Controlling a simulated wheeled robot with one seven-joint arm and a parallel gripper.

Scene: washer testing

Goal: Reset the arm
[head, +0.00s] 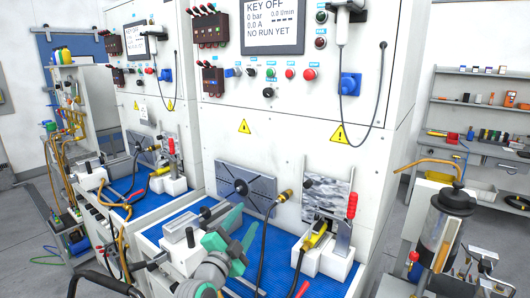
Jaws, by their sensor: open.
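My arm comes up from the bottom centre of the head view, its grey links partly cut off by the lower edge. My gripper (224,229), with teal parts, is over the front of the nearer blue work mat (272,250). It is open, and I see nothing held in it. A pale block fixture (180,228) stands just left of it, close by; I cannot tell whether they touch. To its right, a white clamp fixture (325,262) with a red handle (352,205) and a yellow connector (318,234) stands apart from it.
Black cables hang near my gripper. A similar bench is at left, with a hose-laden cart beyond. A clear cylinder device (438,235) and shelves (480,100) are at right.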

